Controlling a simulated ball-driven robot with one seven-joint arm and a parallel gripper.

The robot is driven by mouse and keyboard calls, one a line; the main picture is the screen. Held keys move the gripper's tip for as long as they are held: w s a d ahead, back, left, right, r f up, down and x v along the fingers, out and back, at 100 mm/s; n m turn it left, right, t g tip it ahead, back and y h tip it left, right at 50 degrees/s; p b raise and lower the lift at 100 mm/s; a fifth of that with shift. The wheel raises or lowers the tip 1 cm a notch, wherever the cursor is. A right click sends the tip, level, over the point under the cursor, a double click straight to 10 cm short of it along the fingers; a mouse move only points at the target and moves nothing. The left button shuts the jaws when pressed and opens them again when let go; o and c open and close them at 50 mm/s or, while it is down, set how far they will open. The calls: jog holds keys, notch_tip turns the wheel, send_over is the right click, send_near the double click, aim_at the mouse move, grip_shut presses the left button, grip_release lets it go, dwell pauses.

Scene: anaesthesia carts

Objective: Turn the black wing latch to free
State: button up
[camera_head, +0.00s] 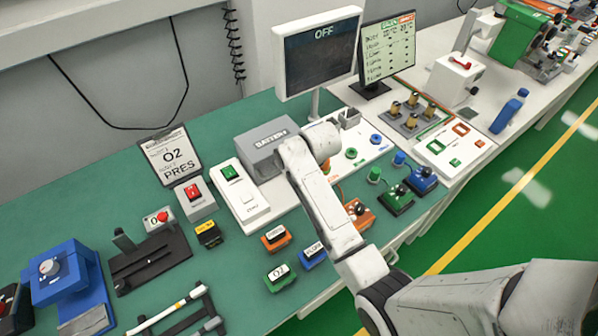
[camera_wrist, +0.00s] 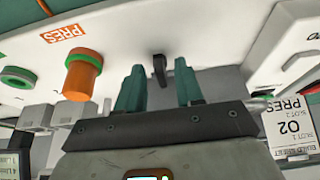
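A small black wing latch (camera_wrist: 159,68) shows in the wrist view, sticking out from a white panel (camera_wrist: 205,35). My gripper (camera_wrist: 159,72) is open, with its two dark green fingers on either side of the latch. A narrow gap shows between the latch and each finger, so they look apart from it. I cannot tell how far the fingertips reach past it. In the head view my arm hides the latch and my gripper.
In the wrist view an orange knob with a green base (camera_wrist: 83,75) stands left of the fingers. The head view shows a grey battery box (camera_head: 268,145), a white switch box (camera_head: 240,200) and an OFF monitor (camera_head: 318,55) around my arm. Small coloured boxes line the bench's front.

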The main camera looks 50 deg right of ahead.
grip_shut()
jog(key=shift+a+m, duration=0.1)
jog(key=shift+m, duration=0.2)
jog(key=m, duration=0.2)
jog(key=m+h, duration=0.1)
jog(key=m+g+h, duration=0.1)
jog(key=m, duration=0.1)
jog(key=shift+w+a+m, duration=0.3)
jog(key=shift+a, duration=0.05)
jog(key=m, duration=0.2)
jog(key=m+g, duration=0.1)
jog(key=m+g+h+b, duration=0.1)
jog(key=m, duration=0.1)
jog(key=shift+w+a+m, duration=0.15)
jog(key=shift+w+m, duration=0.15)
jog(key=shift+w, duration=0.05)
dwell(0.4)
jog(key=shift+o, duration=0.3)
grip_release()
jog(key=shift+r, duration=0.1)
